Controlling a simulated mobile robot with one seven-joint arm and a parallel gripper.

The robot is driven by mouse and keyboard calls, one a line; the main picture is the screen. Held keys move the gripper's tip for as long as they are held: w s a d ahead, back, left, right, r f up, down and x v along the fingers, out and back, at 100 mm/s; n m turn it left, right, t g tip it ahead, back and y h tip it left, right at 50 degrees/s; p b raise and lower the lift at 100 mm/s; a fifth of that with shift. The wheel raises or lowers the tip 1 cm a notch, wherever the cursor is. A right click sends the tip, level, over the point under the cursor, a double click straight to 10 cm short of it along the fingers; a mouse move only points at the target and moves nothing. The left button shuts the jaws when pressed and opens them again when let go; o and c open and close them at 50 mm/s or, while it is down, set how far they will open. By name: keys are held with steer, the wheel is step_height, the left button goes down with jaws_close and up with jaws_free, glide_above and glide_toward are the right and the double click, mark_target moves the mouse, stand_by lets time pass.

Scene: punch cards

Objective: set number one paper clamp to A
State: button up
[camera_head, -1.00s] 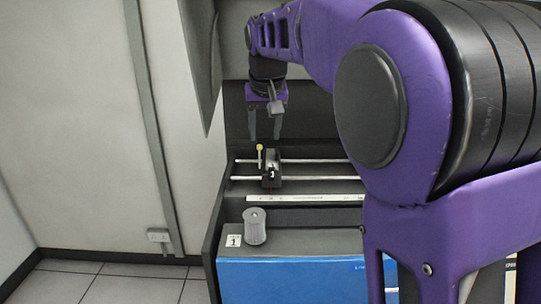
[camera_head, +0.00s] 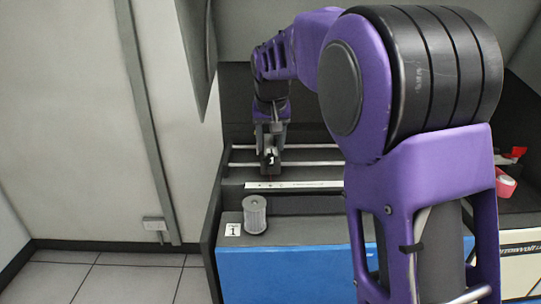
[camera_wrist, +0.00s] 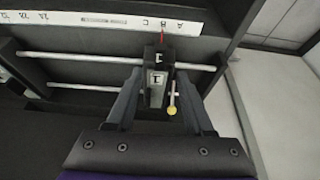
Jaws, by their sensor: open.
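The number one paper clamp (camera_wrist: 156,78) is a dark block with a white label, riding on two metal rails (camera_wrist: 95,87). A lever with a yellow knob (camera_wrist: 172,110) stands at its right in the wrist view. A thin red pointer (camera_wrist: 163,31) reaches from the clamp to the white letter scale (camera_wrist: 110,19), near its lettered right end; the exact letter is too small to tell. My gripper (camera_wrist: 158,76) is open, one finger on each side of the clamp; contact cannot be told. In the head view my gripper (camera_head: 270,150) hides most of the clamp (camera_head: 268,171).
A grey ribbed cylinder (camera_head: 255,214) stands on the machine's front ledge beside a small card marked 1 (camera_head: 232,229). The blue front panel (camera_head: 285,275) is below. A red object (camera_head: 506,183) lies far right. The cabinet's side wall (camera_head: 212,205) is close left of the rails.

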mark_target(270, 154)
steer(key=shift+x, duration=2.35)
jaws_close()
steer(key=shift+r, duration=0.1)
